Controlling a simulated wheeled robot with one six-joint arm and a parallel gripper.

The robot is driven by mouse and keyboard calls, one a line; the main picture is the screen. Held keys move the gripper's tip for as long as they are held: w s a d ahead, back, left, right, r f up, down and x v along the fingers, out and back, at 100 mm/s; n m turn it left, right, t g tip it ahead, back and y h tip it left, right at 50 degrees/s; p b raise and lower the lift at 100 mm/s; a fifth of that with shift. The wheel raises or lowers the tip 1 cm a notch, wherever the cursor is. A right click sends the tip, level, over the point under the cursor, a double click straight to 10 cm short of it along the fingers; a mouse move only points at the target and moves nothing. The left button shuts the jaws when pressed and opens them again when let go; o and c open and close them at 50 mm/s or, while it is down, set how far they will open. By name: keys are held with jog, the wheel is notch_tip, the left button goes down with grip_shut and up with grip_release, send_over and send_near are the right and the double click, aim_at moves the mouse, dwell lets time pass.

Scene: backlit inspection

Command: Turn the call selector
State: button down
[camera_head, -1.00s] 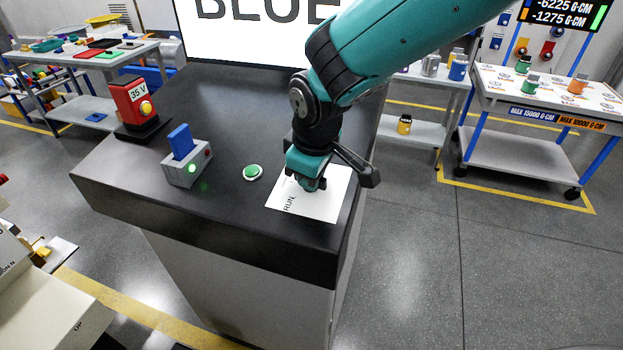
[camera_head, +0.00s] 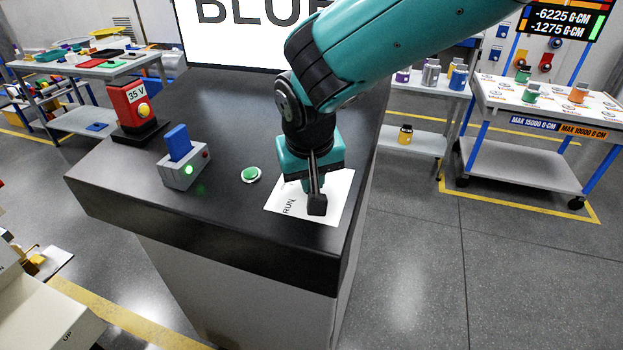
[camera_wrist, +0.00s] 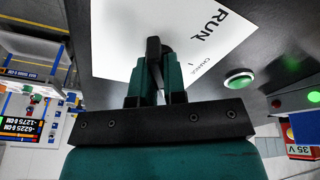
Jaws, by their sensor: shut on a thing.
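The call selector shows in the wrist view as a dark knob (camera_wrist: 154,47) on a white plate (camera_wrist: 118,35) printed "RUN" and, in small letters, "CHANGE". My gripper (camera_wrist: 156,66) is shut on the knob, one teal finger on each side. The knob's exact pointing direction is hard to tell.
A green button (camera_head: 251,174) sits left of the plate. Farther left are a grey box with a blue lever (camera_head: 179,142) and a red unit marked "35 V" (camera_head: 132,105). A screen (camera_head: 245,35) reading "BLUE" stands at the back of the console (camera_head: 235,105).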

jog(key=shift+m, duration=0.5)
jog(key=c, duration=1.2)
grip_release()
jog(key=shift+r, duration=0.1)
jog(key=b+v, duration=0.2)
jog(key=v, duration=1.5)
jog(key=shift+a+r, duration=0.1)
jog(key=shift+a, duration=0.05)
